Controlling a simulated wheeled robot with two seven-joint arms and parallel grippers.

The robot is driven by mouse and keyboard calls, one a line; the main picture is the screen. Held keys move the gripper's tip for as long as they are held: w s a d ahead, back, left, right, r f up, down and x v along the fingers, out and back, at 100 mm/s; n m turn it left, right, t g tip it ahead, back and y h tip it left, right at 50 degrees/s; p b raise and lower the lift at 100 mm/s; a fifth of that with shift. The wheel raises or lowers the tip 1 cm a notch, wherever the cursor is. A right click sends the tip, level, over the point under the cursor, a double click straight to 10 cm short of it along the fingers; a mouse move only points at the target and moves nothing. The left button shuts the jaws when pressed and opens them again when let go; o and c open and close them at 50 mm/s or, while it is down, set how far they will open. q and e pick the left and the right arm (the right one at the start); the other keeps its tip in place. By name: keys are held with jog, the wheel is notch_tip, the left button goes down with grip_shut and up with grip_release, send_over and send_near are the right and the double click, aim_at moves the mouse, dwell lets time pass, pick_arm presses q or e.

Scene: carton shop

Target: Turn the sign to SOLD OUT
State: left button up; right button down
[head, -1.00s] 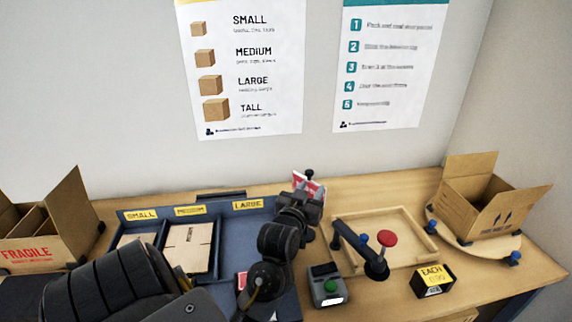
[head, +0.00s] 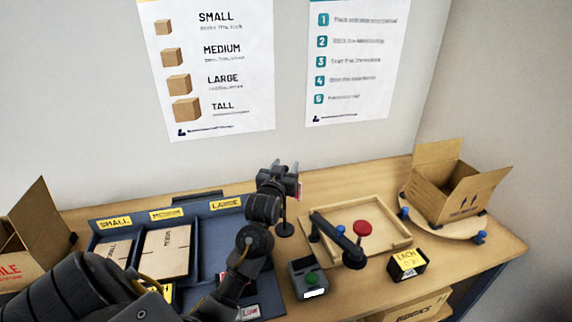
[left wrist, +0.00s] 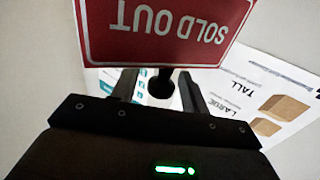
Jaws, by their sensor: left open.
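The red sign stands on a thin black post with a round dark base (head: 284,229) at the back of the bench. In the head view only a red-and-white edge of the sign (head: 298,188) shows beside my left gripper (head: 279,172). In the left wrist view the sign's face (left wrist: 165,28) reads SOLD OUT, upside down in the picture. There the fingers of my left gripper (left wrist: 158,90) are apart, with a dark round knob (left wrist: 160,86) between them. I cannot tell whether they touch it. My right gripper is not in view.
A blue tray with SMALL, MEDIUM and LARGE labels (head: 225,203) holds flat cartons under my left arm. An open carton (head: 455,185) stands far right.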

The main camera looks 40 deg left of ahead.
pick_arm(q)
jog(key=shift+w+a, duration=0.25)
jog(key=shift+w, duration=0.2)
